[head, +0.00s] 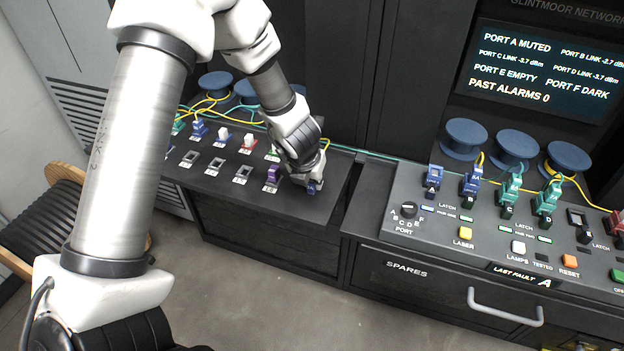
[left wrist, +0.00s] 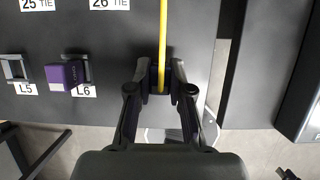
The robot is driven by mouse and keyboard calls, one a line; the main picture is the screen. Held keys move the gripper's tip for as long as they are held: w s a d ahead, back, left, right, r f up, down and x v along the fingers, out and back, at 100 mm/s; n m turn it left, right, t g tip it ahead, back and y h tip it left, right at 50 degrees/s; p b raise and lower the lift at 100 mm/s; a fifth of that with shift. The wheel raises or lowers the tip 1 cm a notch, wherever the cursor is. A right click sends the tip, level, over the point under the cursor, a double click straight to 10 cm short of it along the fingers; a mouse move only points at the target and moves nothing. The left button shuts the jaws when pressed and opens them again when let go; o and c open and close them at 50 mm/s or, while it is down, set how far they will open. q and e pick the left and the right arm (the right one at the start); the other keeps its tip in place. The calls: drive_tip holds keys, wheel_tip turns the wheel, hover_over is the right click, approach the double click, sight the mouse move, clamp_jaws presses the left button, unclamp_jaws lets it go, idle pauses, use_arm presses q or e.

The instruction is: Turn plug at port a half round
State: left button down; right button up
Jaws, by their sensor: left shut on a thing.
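The plug at port A (head: 433,178) is blue and stands upright in its socket on the right console, above the A label. My left gripper (head: 314,181) is far to the left of it, low over the front right of the left panel. It is shut on a dark blue-purple plug (head: 312,188). In the left wrist view the fingertips (left wrist: 160,84) pinch this plug from both sides, and a yellow cable runs up from it. The fingers hide whether it sits in a socket. My right gripper is out of view.
A purple plug (left wrist: 66,75) stands at L6, left of my fingers, beside empty socket L5 (left wrist: 16,68). Several plugs with cables fill the right console, before blue spools (head: 465,138). The screen (head: 542,72) reads PORT A MUTED and PAST ALARMS 0.

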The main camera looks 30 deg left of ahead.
use_arm(q)
drive_tip(key=c, duration=1)
unclamp_jaws()
drive_tip(key=v, duration=1.2)
